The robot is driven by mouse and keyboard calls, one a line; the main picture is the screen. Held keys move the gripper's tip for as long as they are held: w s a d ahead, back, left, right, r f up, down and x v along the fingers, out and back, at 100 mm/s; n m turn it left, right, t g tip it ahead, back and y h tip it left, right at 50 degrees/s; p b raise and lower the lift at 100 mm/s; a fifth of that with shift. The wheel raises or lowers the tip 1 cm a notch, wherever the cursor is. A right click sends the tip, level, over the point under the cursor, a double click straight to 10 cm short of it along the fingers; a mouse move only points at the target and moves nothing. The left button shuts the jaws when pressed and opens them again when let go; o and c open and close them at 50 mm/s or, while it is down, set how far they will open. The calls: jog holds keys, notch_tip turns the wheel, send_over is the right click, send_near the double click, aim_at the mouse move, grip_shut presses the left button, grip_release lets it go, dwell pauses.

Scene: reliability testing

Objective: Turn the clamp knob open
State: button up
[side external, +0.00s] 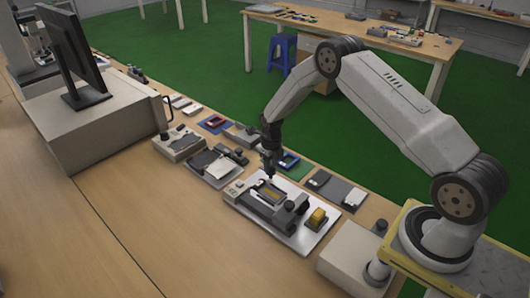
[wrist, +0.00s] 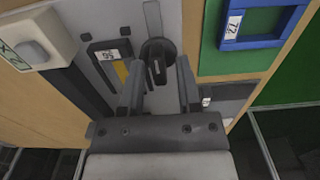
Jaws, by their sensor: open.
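The clamp knob (wrist: 158,50) is a dark round knob with a raised ridge across it, seen in the wrist view on a light grey plate. My gripper (wrist: 159,72) is open, with one finger on each side of the knob; I cannot tell whether either finger touches it. In the side view my gripper (side external: 269,176) points down at the far edge of the clamp fixture (side external: 273,198), which sits on a silver plate (side external: 308,241). The knob is not clearly made out there.
A blue frame (wrist: 225,40) labelled 72 lies on a green mat (wrist: 222,63) beside the knob. A light box with a grey button (wrist: 33,51) is at upper left. A monitor (side external: 75,50) stands far left.

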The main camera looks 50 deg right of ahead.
aim_at(271, 166)
jog(key=shift+r, duration=2.2)
